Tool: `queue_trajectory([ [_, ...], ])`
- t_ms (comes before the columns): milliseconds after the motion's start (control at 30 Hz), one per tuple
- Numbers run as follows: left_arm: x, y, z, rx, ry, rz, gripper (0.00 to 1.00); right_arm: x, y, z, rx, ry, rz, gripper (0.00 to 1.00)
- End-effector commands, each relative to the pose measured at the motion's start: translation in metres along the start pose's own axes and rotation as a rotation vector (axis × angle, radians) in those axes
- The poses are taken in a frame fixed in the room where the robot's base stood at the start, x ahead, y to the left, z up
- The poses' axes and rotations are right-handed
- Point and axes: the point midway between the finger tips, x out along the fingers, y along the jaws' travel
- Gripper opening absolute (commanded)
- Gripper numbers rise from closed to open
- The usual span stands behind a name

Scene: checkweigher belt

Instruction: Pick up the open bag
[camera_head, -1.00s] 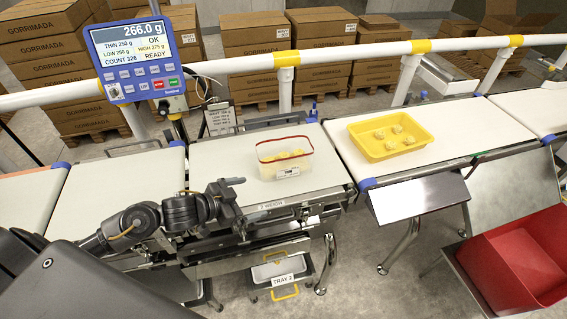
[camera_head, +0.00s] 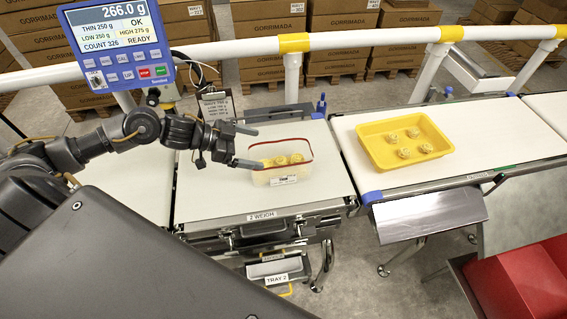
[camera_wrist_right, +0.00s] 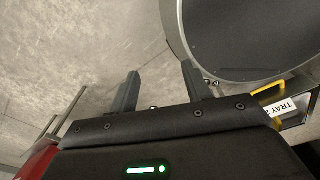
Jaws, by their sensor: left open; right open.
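The open bag (camera_head: 283,168) is a clear pouch with a red rim and a white label. It stands on the weigh belt (camera_head: 215,200) with several yellow pieces inside. My left gripper (camera_head: 247,147) is open at the bag's left side, its fingers close to the rim. I cannot tell whether a finger touches the bag or reaches inside it. My right gripper (camera_wrist_right: 158,90) shows in the right wrist view, open and empty above the grey floor, away from the bag.
A yellow tray (camera_head: 375,153) with several pale pieces sits on the right belt (camera_head: 480,130). A display terminal (camera_head: 117,45) reads 266.0 g. A white rail (camera_head: 375,38) runs behind. A red bin (camera_head: 520,280) stands at lower right. Tray 2 (camera_head: 275,268) is below the weigh belt.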

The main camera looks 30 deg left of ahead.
Motion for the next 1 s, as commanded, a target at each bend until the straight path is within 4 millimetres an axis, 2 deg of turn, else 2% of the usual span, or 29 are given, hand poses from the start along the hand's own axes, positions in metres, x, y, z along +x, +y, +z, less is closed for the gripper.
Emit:
queue_trajectory([
  [233, 0.035, 0.0, -0.001, -0.004, 0.001, -0.004, 1.0, -0.012, -0.001, 0.004, 0.0, -0.006, -0.001, 0.49],
  [533, 0.049, 0.0, -0.002, -0.002, 0.0, -0.001, 1.0, -0.015, 0.002, -0.015, 0.0, 0.018, 0.002, 0.49],
  [700, 0.073, -0.003, -0.006, -0.003, 0.002, 0.0, 1.0, -0.032, 0.002, -0.013, 0.0, 0.015, 0.001, 0.49],
  [800, 0.087, -0.003, -0.003, -0.002, 0.001, 0.0, 1.0, -0.034, 0.001, -0.009, 0.0, 0.009, 0.0, 0.49],
  [1000, 0.098, -0.003, -0.001, 0.001, -0.001, 0.0, 1.0, -0.035, 0.001, -0.007, 0.0, 0.007, 0.0, 0.49],
])
